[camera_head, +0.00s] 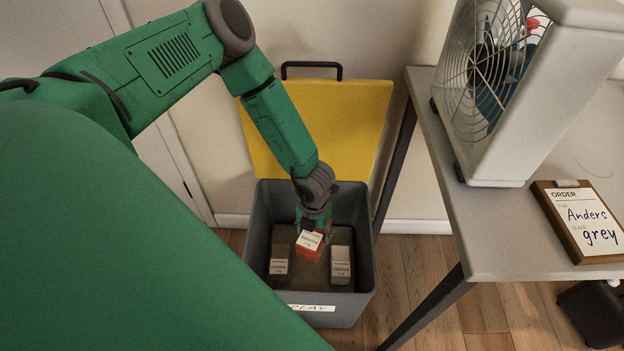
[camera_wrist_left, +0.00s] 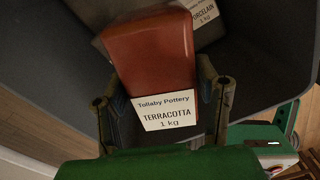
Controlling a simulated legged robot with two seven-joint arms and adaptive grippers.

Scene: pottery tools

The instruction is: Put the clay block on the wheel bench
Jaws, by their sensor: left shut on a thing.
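My left gripper (camera_head: 314,222) reaches down into a grey bin (camera_head: 262,222) labelled CLAY. It is shut on a red-brown clay block (camera_head: 308,246). Two greyish blocks are also in the bin, one at the left (camera_head: 279,258) and one at the right (camera_head: 341,262). A block labelled PORCELAIN (camera_wrist_left: 207,12) shows behind the terracotta one in the left wrist view. I cannot tell whether the held block touches the bin floor. My right gripper is not in view.
A grey table (camera_head: 450,180) stands right of the bin, with a boxed fan (camera_head: 530,100) and an order board (camera_head: 590,222) reading Anders, grey. A yellow lid (camera_head: 350,125) leans upright behind the bin. A dark object (camera_head: 592,315) is at the lower right.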

